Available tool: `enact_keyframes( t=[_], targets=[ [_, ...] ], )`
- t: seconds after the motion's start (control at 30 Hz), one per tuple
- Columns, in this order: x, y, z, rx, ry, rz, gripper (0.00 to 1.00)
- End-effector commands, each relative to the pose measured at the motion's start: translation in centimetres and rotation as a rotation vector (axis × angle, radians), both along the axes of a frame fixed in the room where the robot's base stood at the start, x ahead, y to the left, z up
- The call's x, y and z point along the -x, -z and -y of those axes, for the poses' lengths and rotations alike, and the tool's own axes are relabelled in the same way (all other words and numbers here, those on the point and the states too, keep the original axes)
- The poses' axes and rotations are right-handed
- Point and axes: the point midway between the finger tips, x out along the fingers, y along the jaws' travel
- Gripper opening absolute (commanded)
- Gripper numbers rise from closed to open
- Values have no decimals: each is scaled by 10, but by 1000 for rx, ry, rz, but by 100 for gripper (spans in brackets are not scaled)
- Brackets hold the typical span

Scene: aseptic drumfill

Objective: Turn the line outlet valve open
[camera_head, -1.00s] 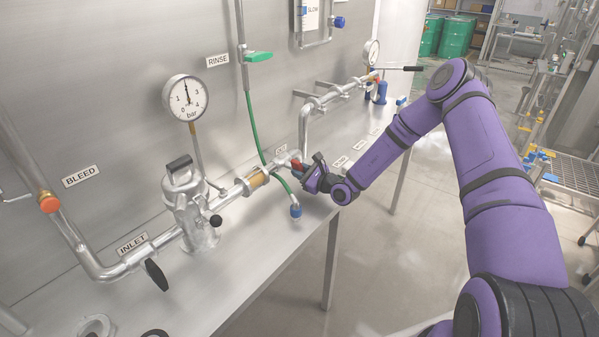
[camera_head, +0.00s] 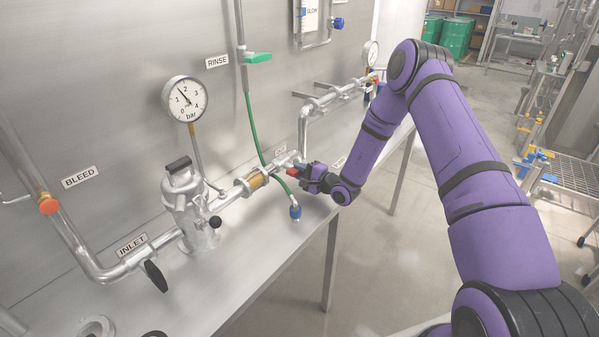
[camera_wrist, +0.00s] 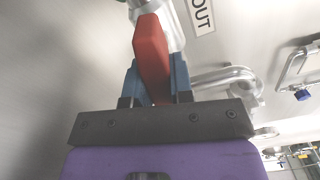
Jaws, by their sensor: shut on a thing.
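The line outlet valve has a red handle (camera_wrist: 151,50), seen in the wrist view with the OUT label (camera_wrist: 203,15) beside it. In the head view the red handle (camera_head: 292,172) is small and partly hidden by my gripper (camera_head: 299,172). My gripper also shows in the wrist view (camera_wrist: 155,80), with its blue fingers shut on either side of the red handle. The valve body (camera_wrist: 160,12) is at the top of the wrist view. The OUT label in the head view (camera_head: 281,150) is behind the pipe.
A pressure gauge (camera_head: 185,99) stands above the silver filter housing (camera_head: 190,205). A green hose (camera_head: 256,130) with a blue end hangs just left of my gripper. A black inlet handle (camera_head: 155,276) is at lower left. The bench front is mostly clear.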

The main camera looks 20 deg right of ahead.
Motion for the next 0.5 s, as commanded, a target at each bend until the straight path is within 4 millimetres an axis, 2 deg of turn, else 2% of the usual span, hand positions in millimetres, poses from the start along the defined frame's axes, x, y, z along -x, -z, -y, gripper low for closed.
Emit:
enact_keyframes(
  t=[0.2,0.5],
  targets=[
    [0,0,1,116,2,81,0],
    [0,0,1,201,2,142,0]
  ],
)
